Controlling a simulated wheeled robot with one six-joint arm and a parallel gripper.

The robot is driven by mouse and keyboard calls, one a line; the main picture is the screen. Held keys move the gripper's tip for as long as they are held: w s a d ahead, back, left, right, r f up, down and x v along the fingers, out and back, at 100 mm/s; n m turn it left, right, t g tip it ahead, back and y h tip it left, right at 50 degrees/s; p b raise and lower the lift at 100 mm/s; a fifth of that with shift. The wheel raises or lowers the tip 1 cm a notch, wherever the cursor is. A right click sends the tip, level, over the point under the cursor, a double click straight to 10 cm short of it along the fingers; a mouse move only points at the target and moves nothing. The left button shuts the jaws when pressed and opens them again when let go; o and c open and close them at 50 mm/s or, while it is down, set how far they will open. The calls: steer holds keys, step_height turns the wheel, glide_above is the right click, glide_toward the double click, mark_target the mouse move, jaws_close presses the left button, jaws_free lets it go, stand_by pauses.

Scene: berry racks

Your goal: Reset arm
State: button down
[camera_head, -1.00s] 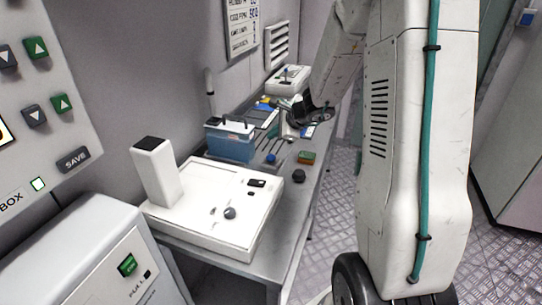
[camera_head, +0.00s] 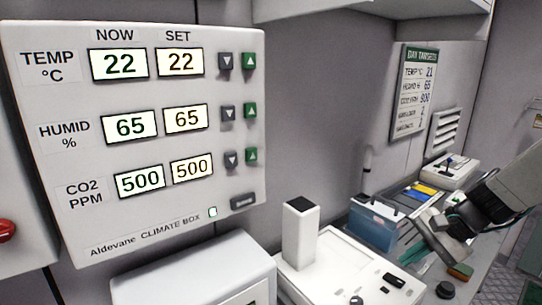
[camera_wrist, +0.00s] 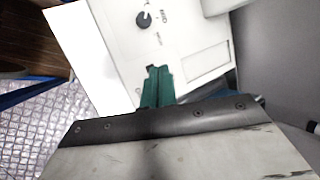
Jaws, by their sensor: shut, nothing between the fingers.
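My arm reaches in from the right edge in the head view, over the far part of the bench. My gripper (camera_wrist: 158,86) shows in the wrist view as two green fingers close together, with nothing between them. The fingers appear in front of a white device (camera_wrist: 110,45) with a dark knob (camera_wrist: 143,19). I cannot tell whether they touch it.
The climate box (camera_head: 140,215) at left reads 22, 65 and 500 in both columns. A white device with an upright post (camera_head: 298,235) stands on the bench. A targets sheet (camera_head: 416,92) hangs on the wall.

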steer(key=s+a+r+n+h, duration=0.1)
steer(key=s+r+n+h, duration=0.1)
steer(key=s, duration=0.4)
steer(key=s+a+r+n+h, duration=0.1)
steer(key=s+r+n+h, duration=0.1)
steer(key=s+r+n, duration=0.2)
steer(key=s+a+r+n+g+h, duration=0.1)
steer(key=s+n, duration=0.4)
steer(key=s, duration=0.5)
step_height(320, 180, up, 2)
steer(key=shift+s+a+r+h, duration=0.2)
steer(key=shift+a+h, duration=0.35)
steer(key=shift+h, duration=0.05)
